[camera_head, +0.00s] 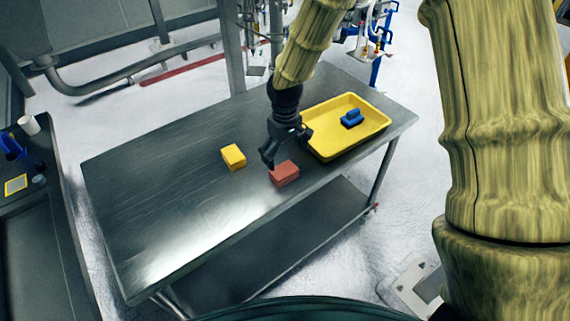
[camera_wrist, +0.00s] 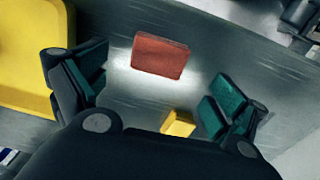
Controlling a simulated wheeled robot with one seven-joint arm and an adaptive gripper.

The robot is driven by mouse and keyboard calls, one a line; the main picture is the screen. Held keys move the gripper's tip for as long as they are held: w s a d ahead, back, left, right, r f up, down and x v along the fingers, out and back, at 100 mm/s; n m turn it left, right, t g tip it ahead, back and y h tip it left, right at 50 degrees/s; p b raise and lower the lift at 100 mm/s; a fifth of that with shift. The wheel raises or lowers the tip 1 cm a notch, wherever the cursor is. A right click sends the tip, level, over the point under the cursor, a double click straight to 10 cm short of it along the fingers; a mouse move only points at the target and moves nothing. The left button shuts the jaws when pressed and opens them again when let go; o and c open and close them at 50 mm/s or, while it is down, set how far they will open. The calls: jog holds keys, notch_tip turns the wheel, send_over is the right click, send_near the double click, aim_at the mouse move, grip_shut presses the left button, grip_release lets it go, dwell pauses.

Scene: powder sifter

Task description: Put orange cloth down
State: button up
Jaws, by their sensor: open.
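The orange cloth is a folded orange-red block (camera_head: 284,173) lying on the metal table (camera_head: 180,215) near its front edge, left of the yellow tray. In the wrist view the orange cloth (camera_wrist: 160,56) lies on the tabletop beyond my fingertips, apart from both fingers. My gripper (camera_head: 285,148) is just above and behind the cloth in the head view. In the wrist view my gripper (camera_wrist: 155,90) has its fingers spread wide, with nothing between them.
A yellow tray (camera_head: 325,151) holds a blue item (camera_head: 351,118) on the table's right side. A yellow block (camera_head: 233,157) lies left of the orange cloth. The table's left half is bare. A dark counter (camera_head: 35,215) stands at far left.

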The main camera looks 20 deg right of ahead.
aim_at(285, 171)
jog(key=shift+r+b, duration=0.4)
jog(key=shift+r, duration=1.2)
